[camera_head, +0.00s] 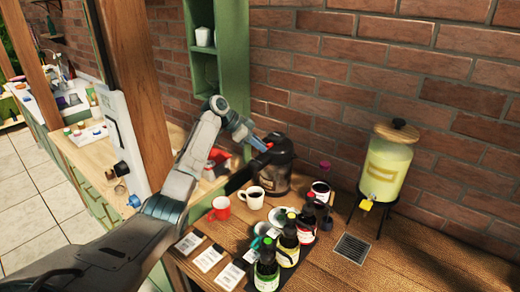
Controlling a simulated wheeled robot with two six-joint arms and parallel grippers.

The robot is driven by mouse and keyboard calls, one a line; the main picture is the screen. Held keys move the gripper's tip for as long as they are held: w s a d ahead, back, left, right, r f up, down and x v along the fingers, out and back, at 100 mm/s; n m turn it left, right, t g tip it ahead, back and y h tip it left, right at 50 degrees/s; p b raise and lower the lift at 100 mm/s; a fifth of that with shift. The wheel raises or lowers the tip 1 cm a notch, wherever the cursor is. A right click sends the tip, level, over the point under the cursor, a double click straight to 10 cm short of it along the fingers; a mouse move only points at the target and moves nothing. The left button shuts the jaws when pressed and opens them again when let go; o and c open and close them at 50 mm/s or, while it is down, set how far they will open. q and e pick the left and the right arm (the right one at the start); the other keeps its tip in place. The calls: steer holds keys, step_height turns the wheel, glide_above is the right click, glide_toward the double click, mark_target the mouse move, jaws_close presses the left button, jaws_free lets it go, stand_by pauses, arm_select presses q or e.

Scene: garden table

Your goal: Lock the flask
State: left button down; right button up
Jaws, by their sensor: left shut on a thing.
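The flask appears to be the dark, rounded jug with a black top (277,174), standing at the back of the wooden table against the brick wall. My left arm comes in from the left, and my left gripper (262,146) is at the upper left of the jug, by its top. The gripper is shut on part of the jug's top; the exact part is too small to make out. The lock state of the lid cannot be seen. My right gripper is not in view.
A red mug (220,209) and a white cup of dark drink (251,198) stand in front of the jug. Several dark bottles (288,246) stand right of them. A yellow drink dispenser (386,168) is on a stand at right. The table's right front is clear.

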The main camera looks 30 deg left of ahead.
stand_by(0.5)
arm_select(q)
steer(key=c, duration=1.4)
jaws_free()
steer(key=shift+a, duration=0.15)
steer(key=shift+s+a+r+b, duration=0.15)
steer(key=shift+a+r+b, duration=0.1)
steer(key=shift+b, duration=0.2)
steer(key=b+v, duration=0.3)
steer(key=v, duration=0.3)
steer(key=shift+a+r, duration=0.2)
steer(key=shift+r, duration=0.05)
steer(key=shift+s+f, duration=0.1)
steer(key=shift+f, duration=0.05)
